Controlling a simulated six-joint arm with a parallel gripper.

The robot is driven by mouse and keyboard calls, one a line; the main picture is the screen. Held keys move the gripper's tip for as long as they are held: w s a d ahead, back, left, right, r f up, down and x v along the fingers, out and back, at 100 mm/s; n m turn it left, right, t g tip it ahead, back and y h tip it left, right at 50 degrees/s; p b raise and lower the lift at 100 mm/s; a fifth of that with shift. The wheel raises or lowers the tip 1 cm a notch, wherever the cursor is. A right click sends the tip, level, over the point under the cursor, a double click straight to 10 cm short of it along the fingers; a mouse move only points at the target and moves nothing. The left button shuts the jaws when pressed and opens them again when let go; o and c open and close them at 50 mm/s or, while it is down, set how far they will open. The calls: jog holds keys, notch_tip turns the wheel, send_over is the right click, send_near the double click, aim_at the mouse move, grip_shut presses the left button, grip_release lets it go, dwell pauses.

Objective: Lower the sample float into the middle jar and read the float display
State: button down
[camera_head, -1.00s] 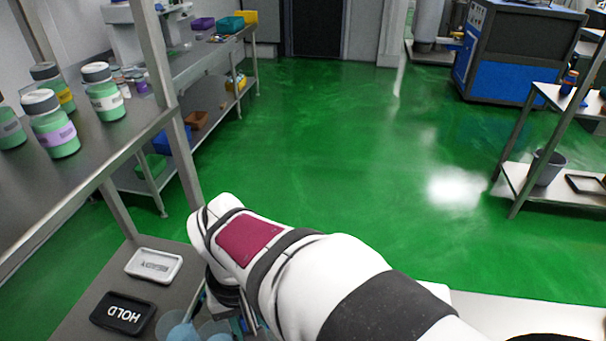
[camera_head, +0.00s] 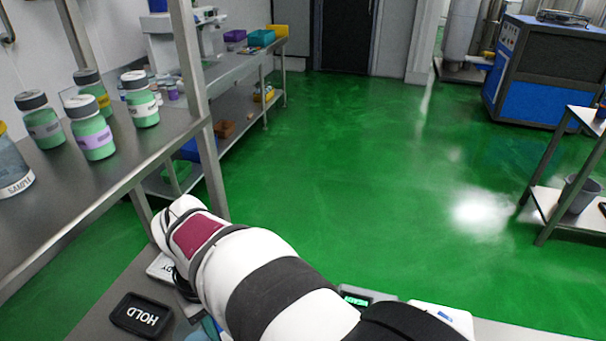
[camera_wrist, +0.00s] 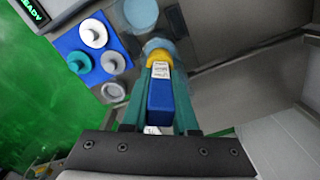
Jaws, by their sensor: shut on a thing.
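In the wrist view, my gripper (camera_wrist: 160,85) has its teal fingers shut on the sample float (camera_wrist: 160,95), a blue body with a yellow collar and a white label. The float's far end points at a pale blue round jar (camera_wrist: 157,44); I cannot tell whether it is inside the jar. A second pale jar (camera_wrist: 140,13) stands beyond it. Which jar is the middle one is unclear. A small display with green letters reading READY (camera_wrist: 31,9) is at the top left; a lit display also shows in the head view (camera_head: 355,299). In the head view my arm hides the gripper and float.
A blue mat (camera_wrist: 72,45) with white and teal round pieces lies left of the jars. A black HOLD tray (camera_head: 140,315) lies on the bench, with a READY tray (camera_head: 160,268) partly behind my arm. Several green bottles (camera_head: 93,138) stand on the left shelf.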

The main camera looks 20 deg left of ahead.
jog(key=shift+f, duration=4.05)
jog(key=c, duration=0.6)
grip_release()
jog(key=shift+o, duration=1.1)
jog(key=shift+r, duration=4.55)
jog(key=w+d+r+m, duration=0.25)
jog(key=d+m, duration=0.25)
jog(key=d, duration=0.5)
jog(key=s+d+m+y, duration=0.1)
jog(key=s+d+m, duration=0.5)
jog(key=d, duration=0.3)
jog(key=s+d+f+m, duration=0.1)
jog(key=s+d+m, duration=0.5)
jog(key=d, duration=0.3)
jog(key=shift+m+y, duration=0.3)
jog(key=shift+y, duration=0.1)
